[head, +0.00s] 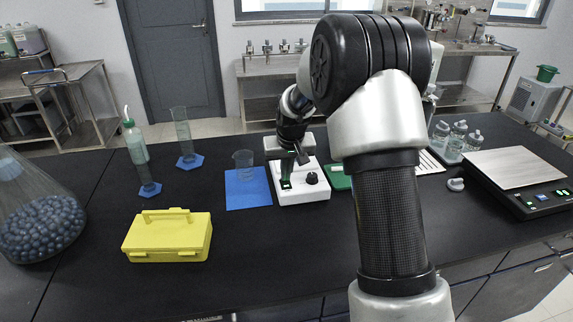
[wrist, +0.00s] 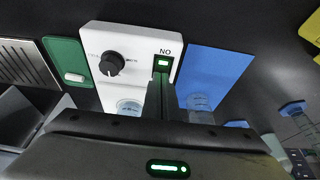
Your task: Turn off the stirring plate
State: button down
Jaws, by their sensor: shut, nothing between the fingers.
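The stirring plate (head: 305,192) is a white box on the black bench, left of my arm in the head view. It also shows in the wrist view (wrist: 97,38), with a black knob (wrist: 112,63) and a small switch (wrist: 163,63) lit green under upside-down lettering. My gripper (head: 288,172) is shut and empty, pointing down at the switch side of the plate. In the wrist view its dark fingers (wrist: 158,95) reach close to the switch; I cannot tell whether they touch it. My arm and gripper hide the back part of the plate.
A blue mat (head: 238,201) with a glass beaker (head: 243,160) lies left of the plate. A green-and-white device (head: 338,178) stands close on its right. A yellow box (head: 168,236) sits front left; a balance (head: 513,170) stands at right. The bench in front is clear.

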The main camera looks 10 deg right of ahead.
aim_at(287, 187)
jog(key=shift+f, duration=0.1)
jog(key=shift+w+f, duration=0.1)
jog(key=shift+f, duration=0.15)
jog(key=shift+f+b, duration=0.1)
jog(key=shift+b, duration=0.2)
jog(key=shift+s+f+b, duration=0.15)
jog(key=shift+s+b, duration=0.15)
jog(key=shift+s, duration=0.65)
jog(key=shift+r+p, duration=0.4)
jog(key=shift+r, duration=0.1)
notch_tip(287, 187, up, 4)
jog(key=shift+f+p, duration=0.15)
jog(key=shift+p, duration=0.95)
jog(key=v, duration=1)
